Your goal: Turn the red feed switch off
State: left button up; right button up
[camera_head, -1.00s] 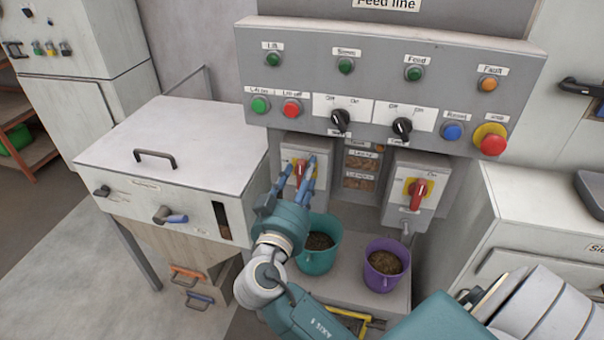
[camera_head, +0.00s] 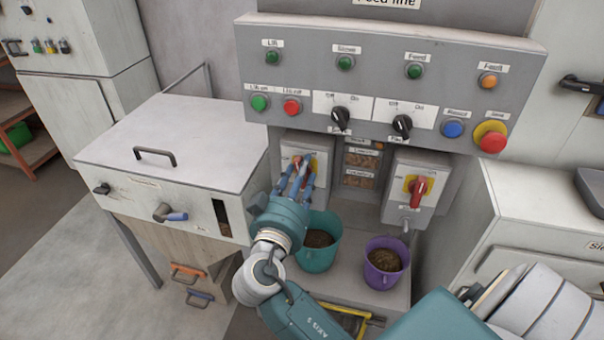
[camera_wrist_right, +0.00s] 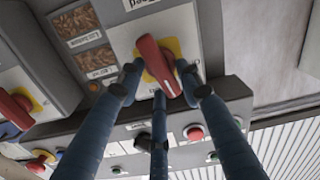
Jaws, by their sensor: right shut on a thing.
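The red feed switch is a red rotary handle on a yellow plate, on the left grey switch box (camera_head: 320,165) under the panel in the head view. In the right wrist view its red handle (camera_wrist_right: 152,56) stands slanted across the yellow plate, beside a label that seems to read "Feed". My right gripper (camera_head: 298,163) has its blue fingers around this handle and is shut on it. The fingers (camera_wrist_right: 160,92) also show on both sides of the handle in the wrist view. In the head view the fingers hide much of the handle. My left gripper is not in view.
A second red switch (camera_head: 418,190) sits on the right box. Above is the button panel (camera_head: 380,75) with black selector knobs and a red stop button (camera_head: 492,140). A teal bucket (camera_head: 318,255) and a purple bucket (camera_head: 385,265) stand below. A white-lidded bin (camera_head: 180,125) is at left.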

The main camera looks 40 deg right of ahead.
jog(key=n, duration=0.2)
jog(key=n+p, duration=0.1)
jog(key=n, duration=0.4)
jog(key=shift+w+a+r+p, duration=0.25)
jog(key=shift+w+a+p, duration=0.1)
jog(key=shift+w, duration=0.05)
jog(key=shift+w+a+f+n+p, duration=0.15)
jog(key=shift+n+p, duration=0.45)
jog(key=shift+n, duration=0.8)
jog(key=shift+f+n+p, duration=0.1)
jog(key=shift+n+p, duration=0.55)
jog(key=shift+n, duration=0.75)
jog(key=shift+w+a+f+n+p, duration=0.15)
jog(key=shift+n+p, duration=0.45)
jog(key=shift+n, duration=0.8)
jog(key=shift+f, duration=0.1)
jog(key=o, duration=0.9)
